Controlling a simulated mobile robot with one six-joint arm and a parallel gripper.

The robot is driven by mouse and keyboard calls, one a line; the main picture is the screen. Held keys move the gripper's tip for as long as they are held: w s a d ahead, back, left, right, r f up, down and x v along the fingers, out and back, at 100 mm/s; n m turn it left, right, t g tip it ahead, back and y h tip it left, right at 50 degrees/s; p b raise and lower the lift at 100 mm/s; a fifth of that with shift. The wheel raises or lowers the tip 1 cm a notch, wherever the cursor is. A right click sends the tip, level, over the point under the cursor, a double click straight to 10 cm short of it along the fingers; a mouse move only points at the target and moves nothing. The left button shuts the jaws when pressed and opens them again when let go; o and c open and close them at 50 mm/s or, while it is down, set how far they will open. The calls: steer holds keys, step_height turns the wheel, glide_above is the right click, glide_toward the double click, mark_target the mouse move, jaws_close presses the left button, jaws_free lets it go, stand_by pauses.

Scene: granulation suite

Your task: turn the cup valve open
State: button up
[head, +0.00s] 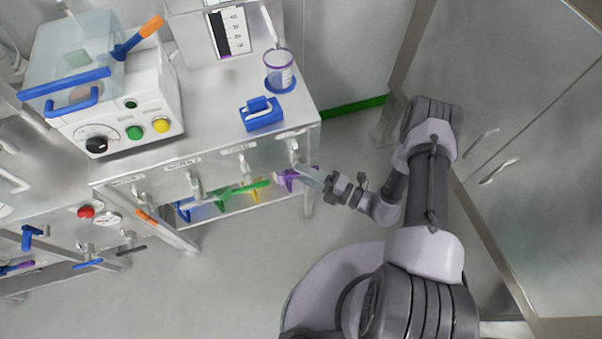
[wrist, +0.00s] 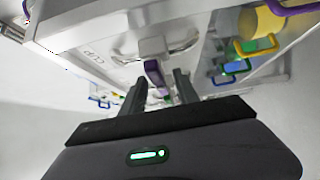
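The cup valve (wrist: 153,48) is on the front face of the bench, beside a label that reads CUP, in the wrist view. Its purple lever (wrist: 154,74) hangs down from a grey body. My gripper (wrist: 160,84) is open, with one dark finger on each side of the lever's lower part. I cannot tell whether either finger touches it. In the head view my gripper (head: 312,177) is at the bench's right front corner, just below the valve (head: 294,153). The lever is hard to make out there.
A clear cup with a purple rim (head: 280,68) stands on the bench top (head: 215,120), near a blue block (head: 261,113). More valves (head: 243,165) line the bench front to the left. Colored handles show on the shelf below. Tall cabinets (head: 500,110) stand to the right.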

steer(key=shift+w+a, duration=0.3)
steer(key=shift+a, duration=0.15)
jaws_close()
